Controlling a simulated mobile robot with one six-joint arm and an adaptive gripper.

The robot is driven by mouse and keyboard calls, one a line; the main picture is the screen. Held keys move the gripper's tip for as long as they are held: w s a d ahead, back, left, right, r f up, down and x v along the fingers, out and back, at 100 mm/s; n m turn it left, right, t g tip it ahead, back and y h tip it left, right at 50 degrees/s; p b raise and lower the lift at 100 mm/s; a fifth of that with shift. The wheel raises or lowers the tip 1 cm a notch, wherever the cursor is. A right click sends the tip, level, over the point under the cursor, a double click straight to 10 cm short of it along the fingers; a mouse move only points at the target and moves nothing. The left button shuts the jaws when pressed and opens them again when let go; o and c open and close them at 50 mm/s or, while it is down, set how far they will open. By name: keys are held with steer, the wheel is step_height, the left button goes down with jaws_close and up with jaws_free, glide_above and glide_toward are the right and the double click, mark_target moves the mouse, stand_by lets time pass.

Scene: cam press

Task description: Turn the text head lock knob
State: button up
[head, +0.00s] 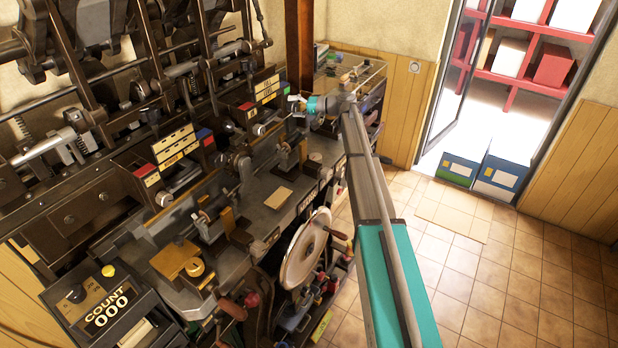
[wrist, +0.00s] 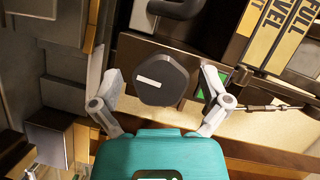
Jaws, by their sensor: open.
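A dark rounded knob (wrist: 162,80) with a white line across its face is in the middle of the wrist view. No label is readable on it, so I cannot confirm that it is the text head lock knob. My gripper (wrist: 161,84) is open, with one grey finger on each side of the knob and a visible gap to each finger. In the head view my gripper (head: 298,101) is at the far end of the machine bench, small and partly blended with the parts behind it. I cannot make out the knob in the head view.
The press machine with its rods and levers fills the left. A "COUNT 000" box (head: 108,306) is at the near left. In the wrist view a yellow "FULL LEVEL" plate (wrist: 280,35) and a thin rod (wrist: 275,107) are right of the gripper. Tiled floor (head: 500,270) is clear on the right.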

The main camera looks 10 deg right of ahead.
steer(key=n+h+p, duration=0.1)
steer(key=n, duration=0.1)
steer(key=n+h+p, duration=0.2)
steer(key=n, duration=0.1)
steer(key=shift+r+t, duration=0.1)
steer(key=shift+t, duration=0.3)
steer(key=n+t+h, duration=0.1)
steer(key=n, duration=0.1)
steer(key=n+h+p, duration=0.1)
steer(key=n, duration=0.1)
steer(key=shift+n+t+h, duration=0.3)
steer(key=shift+n+t, duration=0.1)
steer(key=p+v, duration=0.6)
steer(key=v, duration=0.8)
steer(key=s+a+f+m+g+h+b, duration=0.2)
steer(key=s+a+f, duration=0.3)
steer(key=s+f, duration=0.3)
steer(key=s+a+f+m+g+h+b, duration=0.2)
steer(key=s+a+f+g+b, duration=0.2)
steer(key=s+f, duration=0.3)
steer(key=shift+s+a+f+b, duration=0.4)
steer(key=shift+s+a+b, duration=0.15)
steer(key=shift+s, duration=1.6)
